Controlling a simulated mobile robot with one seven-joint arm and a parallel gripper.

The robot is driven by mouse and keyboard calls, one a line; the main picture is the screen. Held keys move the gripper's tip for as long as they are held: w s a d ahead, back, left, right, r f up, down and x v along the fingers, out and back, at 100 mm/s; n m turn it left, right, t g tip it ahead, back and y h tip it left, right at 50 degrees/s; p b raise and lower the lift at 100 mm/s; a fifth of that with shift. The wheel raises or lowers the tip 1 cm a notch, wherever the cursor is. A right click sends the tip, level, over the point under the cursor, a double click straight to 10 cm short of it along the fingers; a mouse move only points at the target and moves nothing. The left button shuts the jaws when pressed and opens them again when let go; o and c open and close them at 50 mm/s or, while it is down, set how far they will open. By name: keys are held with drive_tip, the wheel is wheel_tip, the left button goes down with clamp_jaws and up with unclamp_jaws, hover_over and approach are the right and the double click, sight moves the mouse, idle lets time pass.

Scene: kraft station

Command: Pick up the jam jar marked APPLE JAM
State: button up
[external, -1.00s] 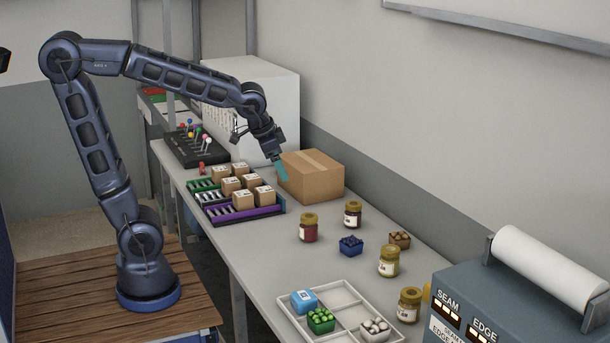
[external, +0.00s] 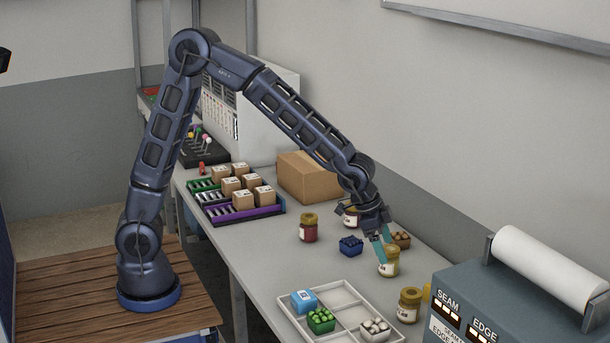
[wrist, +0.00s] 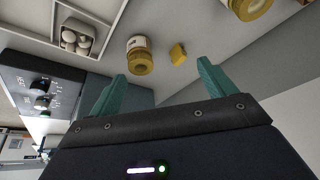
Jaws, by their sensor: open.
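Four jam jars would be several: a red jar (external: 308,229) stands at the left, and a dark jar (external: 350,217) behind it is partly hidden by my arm. A yellowish jar (external: 389,265) stands at my gripper, and another (external: 409,306) stands nearer the camera. The nearer one shows in the wrist view (wrist: 139,57), with part of another jar (wrist: 248,8) at the top edge. Their labels are too small to read, so I cannot tell which says APPLE JAM. My gripper (external: 383,244) is open and empty, close above or beside the first yellowish jar; its fingers (wrist: 161,75) are apart.
A blue basket (external: 350,246) and a brown basket (external: 401,239) are near my gripper. A grey machine (external: 500,305) stands at the right. A small yellow thing (wrist: 178,53) lies beside the nearer jar.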

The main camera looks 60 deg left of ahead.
approach(410, 292)
wheel_tip(410, 292, down, 3)
drive_tip(key=shift+m+g+h, duration=0.3)
drive_tip(key=shift+m, duration=0.1)
drive_tip(key=x, duration=0.4)
drive_tip(key=shift+w+f, duration=0.25)
drive_tip(key=shift+w, duration=0.1)
drive_tip(key=shift+w+d+x, duration=0.1)
drive_tip(key=shift+w+x, duration=0.1)
drive_tip(key=shift+x, duration=1.2)
drive_tip(key=shift+w+d+x, duration=0.15)
drive_tip(key=shift+w+x, duration=0.05)
drive_tip(key=shift+x, duration=1.2)
drive_tip(key=shift+r, duration=0.25)
drive_tip(key=c, duration=1.3)
